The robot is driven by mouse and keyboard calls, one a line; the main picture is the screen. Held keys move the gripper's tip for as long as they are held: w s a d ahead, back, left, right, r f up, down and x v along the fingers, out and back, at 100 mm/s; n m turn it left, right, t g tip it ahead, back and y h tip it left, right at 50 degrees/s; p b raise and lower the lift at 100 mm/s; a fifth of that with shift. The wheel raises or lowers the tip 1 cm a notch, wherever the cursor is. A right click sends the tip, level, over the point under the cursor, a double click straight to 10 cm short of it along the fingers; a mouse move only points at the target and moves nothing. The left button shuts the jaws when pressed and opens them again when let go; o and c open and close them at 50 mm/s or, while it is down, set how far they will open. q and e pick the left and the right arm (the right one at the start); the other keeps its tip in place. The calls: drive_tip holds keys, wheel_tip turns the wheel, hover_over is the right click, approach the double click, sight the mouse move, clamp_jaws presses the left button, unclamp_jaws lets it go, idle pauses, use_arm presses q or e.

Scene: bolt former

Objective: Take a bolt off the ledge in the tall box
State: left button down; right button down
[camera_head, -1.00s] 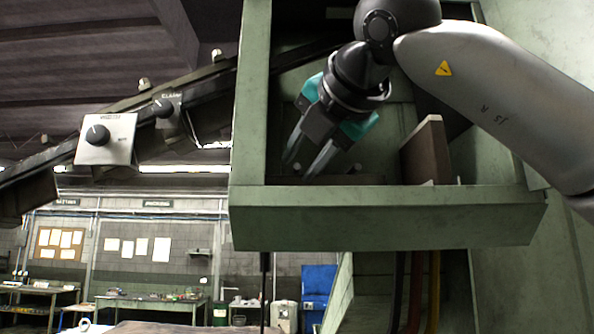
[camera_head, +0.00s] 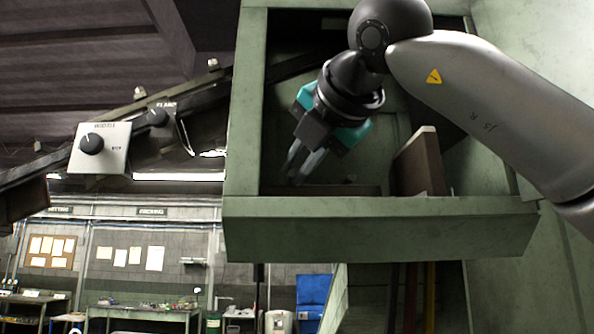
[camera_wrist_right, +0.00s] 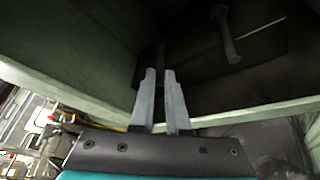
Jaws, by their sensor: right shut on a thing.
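The tall green box (camera_head: 380,228) fills the middle of the head view, with its open front above a front wall. My right gripper (camera_head: 297,180) reaches down into it, at the left part of the opening. In the right wrist view, my right gripper (camera_wrist_right: 161,72) is shut on a thin dark bolt (camera_wrist_right: 161,52) just beyond the fingertips, mostly hidden by them. Another bolt (camera_wrist_right: 228,35) lies on the dark ledge (camera_wrist_right: 262,62) to the right, apart from the fingers. My left gripper is not in view.
A brown upright panel (camera_head: 420,163) stands inside the box, right of my gripper. The box's front wall rises close below the fingers. A sloping dark rail with a knob panel (camera_head: 99,147) runs in from the left. Workbenches (camera_head: 140,312) stand far behind.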

wheel_tip(320, 180, up, 10)
drive_tip(key=p, duration=0.2)
drive_tip(key=shift+f, duration=0.2)
drive_tip(key=shift+s, duration=0.1)
